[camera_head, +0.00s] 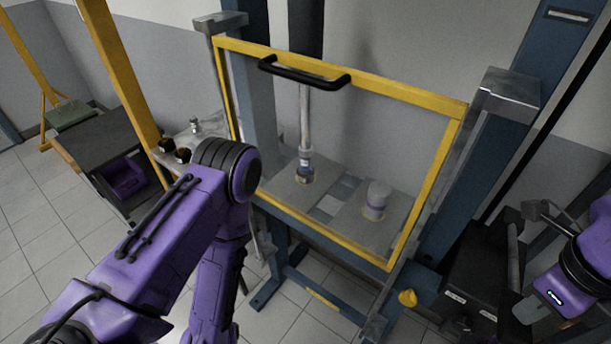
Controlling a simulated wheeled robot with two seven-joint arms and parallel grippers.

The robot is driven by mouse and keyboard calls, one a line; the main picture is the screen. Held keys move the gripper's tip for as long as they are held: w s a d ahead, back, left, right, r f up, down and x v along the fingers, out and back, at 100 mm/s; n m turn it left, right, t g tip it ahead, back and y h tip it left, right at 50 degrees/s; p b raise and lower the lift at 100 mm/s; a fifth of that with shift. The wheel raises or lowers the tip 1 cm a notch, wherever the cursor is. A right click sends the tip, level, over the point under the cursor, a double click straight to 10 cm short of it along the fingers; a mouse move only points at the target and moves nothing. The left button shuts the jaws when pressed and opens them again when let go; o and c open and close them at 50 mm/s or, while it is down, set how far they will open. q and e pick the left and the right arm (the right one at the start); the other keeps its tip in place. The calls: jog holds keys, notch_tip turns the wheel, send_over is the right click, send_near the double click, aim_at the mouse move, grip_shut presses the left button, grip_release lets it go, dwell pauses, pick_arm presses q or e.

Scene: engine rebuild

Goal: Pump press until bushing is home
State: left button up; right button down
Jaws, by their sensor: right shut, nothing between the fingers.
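The press is a blue frame (518,150) with a yellow-edged clear guard (340,248) across its front. Behind the guard, the press ram (305,115) reaches down to a small part with a blue band and brass-coloured base (304,172), apparently the bushing, on the press bed. I cannot tell how deep it sits.
A light cylindrical part (376,200) stands on the bed right of the ram. The guard's black handle (305,74) sticks out at the top. A yellow knob (407,298) is below the guard. A dark bench (110,150) with a purple bin stands left; open floor lies in front of it.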

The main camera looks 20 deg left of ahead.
notch_tip(320, 180, down, 10)
jog(key=b, duration=0.6)
notch_tip(320, 180, up, 6)
jog(key=p, duration=0.7)
jog(key=shift+f, duration=0.15)
notch_tip(320, 180, up, 5)
jog(key=shift+f, duration=0.15)
jog(key=shift+r, duration=0.25)
jog(key=shift+r, duration=0.1)
jog(key=shift+r, duration=2.45)
